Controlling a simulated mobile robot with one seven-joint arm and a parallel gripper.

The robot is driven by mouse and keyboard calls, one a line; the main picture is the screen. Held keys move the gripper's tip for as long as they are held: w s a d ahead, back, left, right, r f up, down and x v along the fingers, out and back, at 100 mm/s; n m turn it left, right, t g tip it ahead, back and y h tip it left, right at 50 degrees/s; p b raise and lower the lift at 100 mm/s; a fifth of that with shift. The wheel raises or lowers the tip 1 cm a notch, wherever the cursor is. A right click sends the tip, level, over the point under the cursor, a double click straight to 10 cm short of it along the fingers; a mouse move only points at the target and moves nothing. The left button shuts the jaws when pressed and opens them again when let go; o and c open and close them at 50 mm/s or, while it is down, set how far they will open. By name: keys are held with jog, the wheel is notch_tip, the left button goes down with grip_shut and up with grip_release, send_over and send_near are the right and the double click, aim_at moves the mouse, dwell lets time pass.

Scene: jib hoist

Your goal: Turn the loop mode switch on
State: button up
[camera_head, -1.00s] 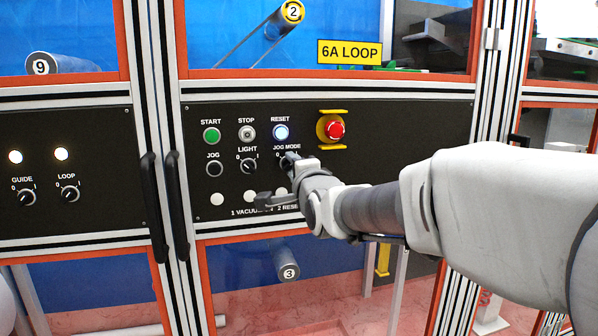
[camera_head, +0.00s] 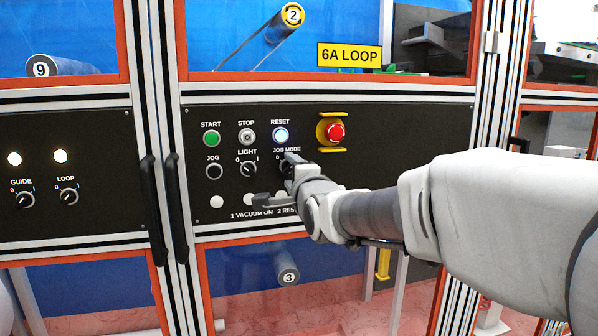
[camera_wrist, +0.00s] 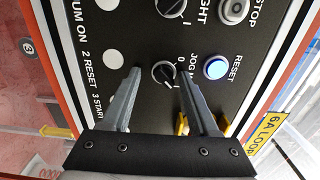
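The LOOP switch (camera_head: 68,196) is a black rotary knob marked 0 and I on the left panel, right of the GUIDE switch (camera_head: 24,199). Its pointer is too small to read surely. My gripper (camera_head: 277,180) is far to its right, at the right panel. It is open, with its two fingers apart. In the wrist view, the gripper (camera_wrist: 160,74) has the JOG MODE switch (camera_wrist: 163,74) between its fingertips. I cannot tell whether the fingers touch that knob. In the head view my gripper partly hides JOG MODE. The LOOP switch is not in the wrist view.
Two dark vertical door handles (camera_head: 154,205) stand out between the panels. The right panel carries a green START button (camera_head: 211,138), a lit RESET button (camera_head: 280,135), a LIGHT switch (camera_head: 248,168) and a red emergency stop (camera_head: 335,131). The space before the left panel looks clear.

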jog(key=shift+r, duration=0.15)
jog(key=p+v, duration=0.1)
jog(key=v, duration=1.6)
jog(key=shift+s+p, duration=0.25)
jog(key=shift+p, duration=0.05)
jog(key=shift+d, duration=0.1)
jog(key=s+d+f+n+g+h, duration=0.3)
jog(key=s+d+f+n+g, duration=0.35)
jog(key=s+f, duration=0.2)
jog(key=s+d+f+n+g+h, duration=0.2)
jog(key=s+d+f+n+g, duration=0.3)
jog(key=s+f+n, duration=0.35)
notch_tip(320, 180, up, 12)
jog(key=p, duration=1.2)
